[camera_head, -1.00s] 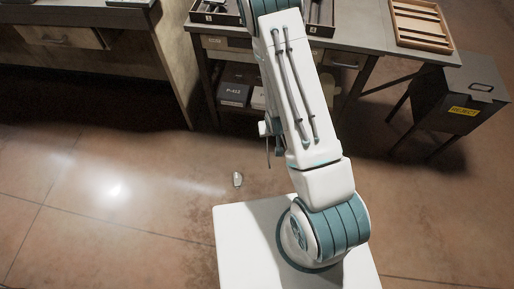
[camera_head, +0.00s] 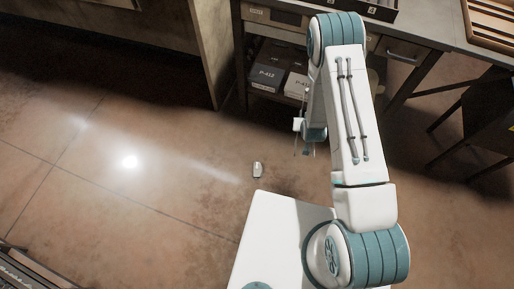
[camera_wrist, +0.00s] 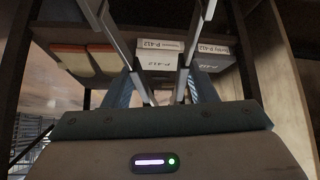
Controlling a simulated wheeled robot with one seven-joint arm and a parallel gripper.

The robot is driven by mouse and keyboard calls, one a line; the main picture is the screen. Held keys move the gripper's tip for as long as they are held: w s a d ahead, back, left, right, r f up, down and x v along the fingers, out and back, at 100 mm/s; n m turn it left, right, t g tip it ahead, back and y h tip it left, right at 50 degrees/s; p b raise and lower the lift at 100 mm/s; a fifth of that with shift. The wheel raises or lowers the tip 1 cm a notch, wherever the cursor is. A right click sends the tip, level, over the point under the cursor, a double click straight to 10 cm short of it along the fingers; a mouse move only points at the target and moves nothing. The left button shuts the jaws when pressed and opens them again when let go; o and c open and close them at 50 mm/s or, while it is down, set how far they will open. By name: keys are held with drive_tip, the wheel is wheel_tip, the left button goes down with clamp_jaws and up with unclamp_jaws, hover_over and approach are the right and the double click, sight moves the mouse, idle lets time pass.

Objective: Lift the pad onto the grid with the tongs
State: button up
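My gripper (camera_wrist: 163,92) is in front of the lower shelf of a bench in the wrist view. Two long pale metal bars, which look like the arms of the tongs (camera_wrist: 114,38), run between its bluish fingers and spread apart away from the camera. The fingers appear to press on them from both sides, with nothing visible between the bars. In the head view my gripper (camera_head: 302,128) hangs small beside my arm, with thin strips pointing down. I cannot make out the pad or the grid for certain.
Under the bench (camera_head: 418,54), boxes marked P-412 (camera_head: 268,78) stand on a shelf; they also show in the wrist view (camera_wrist: 160,56). A slatted wooden tray (camera_head: 492,28) is at the upper right. The floor at left is open.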

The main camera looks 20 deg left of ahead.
drive_tip(key=a+f+n+t+y+b, duration=0.1)
drive_tip(key=a+f+t+y+b, duration=0.1)
drive_tip(key=a+f+b, duration=0.9)
drive_tip(key=a+f+n+t+y+b, duration=0.15)
drive_tip(key=a+f+b, duration=0.6)
drive_tip(key=f, duration=0.85)
wheel_tip(320, 180, down, 9)
drive_tip(key=a+b, duration=0.1)
drive_tip(key=b, duration=0.4)
drive_tip(key=shift+w+a+t, duration=0.2)
drive_tip(key=shift+a+t, duration=0.15)
drive_tip(key=shift+t, duration=0.1)
drive_tip(key=shift+f, duration=0.1)
clamp_jaws()
